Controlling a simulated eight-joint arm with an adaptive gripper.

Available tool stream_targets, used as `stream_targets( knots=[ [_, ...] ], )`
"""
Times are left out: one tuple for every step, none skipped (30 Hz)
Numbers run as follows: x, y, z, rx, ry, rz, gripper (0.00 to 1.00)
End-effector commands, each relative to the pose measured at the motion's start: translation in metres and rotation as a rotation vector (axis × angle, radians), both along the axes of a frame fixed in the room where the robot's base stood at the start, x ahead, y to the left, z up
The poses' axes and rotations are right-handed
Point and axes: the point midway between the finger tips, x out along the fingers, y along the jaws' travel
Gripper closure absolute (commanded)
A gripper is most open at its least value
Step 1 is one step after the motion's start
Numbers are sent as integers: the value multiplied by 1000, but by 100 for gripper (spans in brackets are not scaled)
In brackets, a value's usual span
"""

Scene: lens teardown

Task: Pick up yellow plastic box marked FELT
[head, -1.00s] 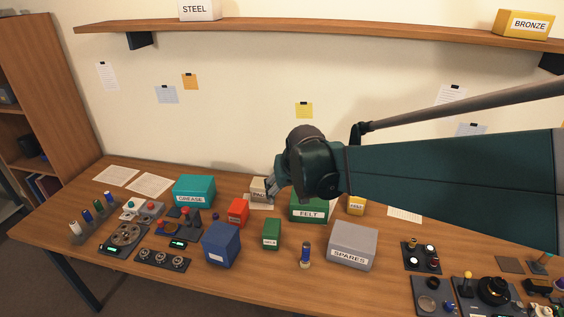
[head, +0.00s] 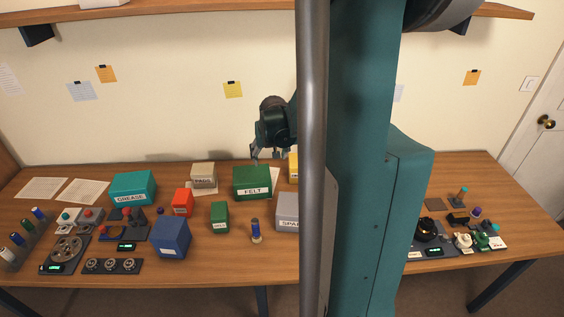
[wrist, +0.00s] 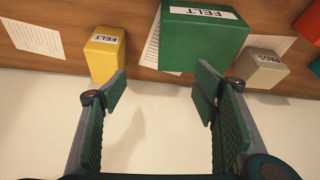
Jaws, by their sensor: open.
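The yellow box marked FELT (wrist: 104,55) stands on the table at the upper left of the wrist view, just beyond my left finger. In the head view only a strip of the yellow box (head: 293,166) shows; my arm hides the rest. My gripper (wrist: 160,85) is open and empty, with its fingers wide apart. In the head view my gripper (head: 265,153) is above the back of the table, left of the yellow box and above a larger green box also marked FELT (head: 252,182).
The green FELT box (wrist: 206,38) and the beige PADS box (wrist: 262,70) stand right of the yellow box in the wrist view. Papers (wrist: 34,38) lie on the table. A grey SPARES box (head: 287,211) is nearer the front. The wall is close behind.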

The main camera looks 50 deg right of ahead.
Motion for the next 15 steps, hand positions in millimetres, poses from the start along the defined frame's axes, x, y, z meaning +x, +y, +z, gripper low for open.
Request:
stream_targets(
  knots=[
    [-2, -14, -5, 2, 3, -17, 40],
    [-2, -21, -9, 4, 6, -25, 40],
    [-4, -30, -13, 6, 8, -38, 40],
    [-5, -38, -17, 7, 10, -47, 40],
    [-6, -44, -21, 10, 12, -55, 40],
    [-8, -54, -26, 11, 14, -66, 40],
    [-9, -61, -30, 13, 16, -76, 40],
    [-11, -68, -34, 13, 18, -84, 40],
    [-13, -77, -40, 16, 19, -96, 40],
    [-15, -84, -44, 17, 21, -105, 40],
    [-17, -90, -47, 19, 23, -112, 40],
    [-19, -97, -52, 21, 26, -122, 40],
    [-21, -103, -56, 22, 27, -129, 40],
    [-23, -108, -59, 24, 28, -135, 40],
    [-25, -114, -63, 26, 30, -143, 40]
  ],
)
